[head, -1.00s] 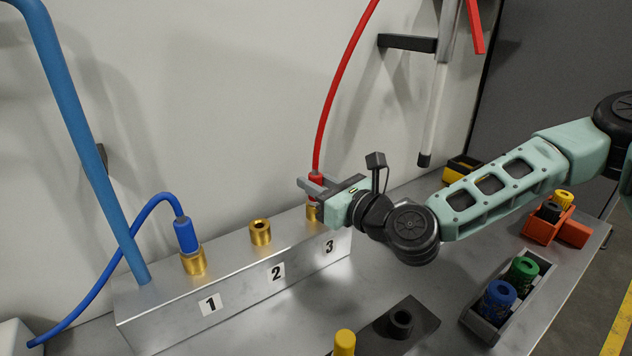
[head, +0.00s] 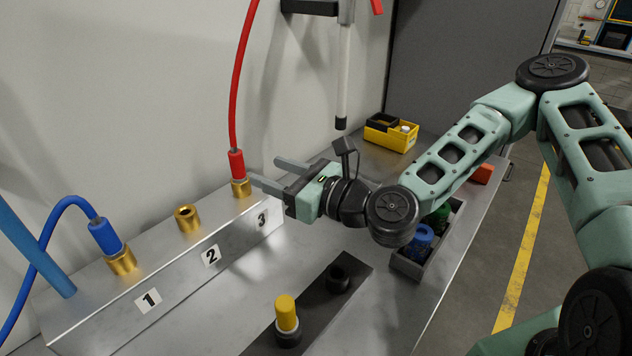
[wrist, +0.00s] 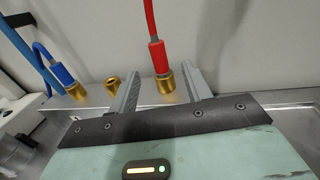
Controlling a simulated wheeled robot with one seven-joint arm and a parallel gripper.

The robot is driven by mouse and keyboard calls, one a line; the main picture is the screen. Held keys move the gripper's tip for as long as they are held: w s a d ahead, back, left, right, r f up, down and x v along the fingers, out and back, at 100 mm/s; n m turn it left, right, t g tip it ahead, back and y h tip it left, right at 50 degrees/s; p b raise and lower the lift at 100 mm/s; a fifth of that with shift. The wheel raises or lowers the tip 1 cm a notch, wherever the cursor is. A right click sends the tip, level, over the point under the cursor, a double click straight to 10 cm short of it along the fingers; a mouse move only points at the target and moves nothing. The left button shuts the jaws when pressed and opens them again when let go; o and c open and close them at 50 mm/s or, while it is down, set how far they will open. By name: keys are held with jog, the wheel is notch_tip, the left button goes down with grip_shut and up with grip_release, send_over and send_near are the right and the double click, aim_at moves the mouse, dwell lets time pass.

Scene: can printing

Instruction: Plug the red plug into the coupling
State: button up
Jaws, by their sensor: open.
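The red plug (head: 236,163) with its red hose stands upright on the brass coupling (head: 241,188) at number 3 on the metal block. No gap shows between plug and coupling. In the wrist view, the red plug (wrist: 158,56) meets the top of the brass coupling (wrist: 166,83). My gripper (head: 264,171) is open and empty, to the right of the plug, with its fingers pointing at it. In the wrist view, the plug and coupling appear between the two spread fingers (wrist: 160,76). The fingers do not hold the plug.
A blue plug (head: 105,237) sits on coupling 1; brass coupling 2 (head: 187,217) is bare. A black holder (head: 318,304) with a yellow-capped piece (head: 286,313) stands in front. A tray (head: 411,269) with bottles and a yellow bin (head: 391,132) lie to the right.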

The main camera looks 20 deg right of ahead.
jog(key=p+v, duration=0.8)
jog(key=p, duration=0.5)
jog(key=shift+s, duration=0.2)
jog(key=shift+r, duration=0.1)
dwell(0.3)
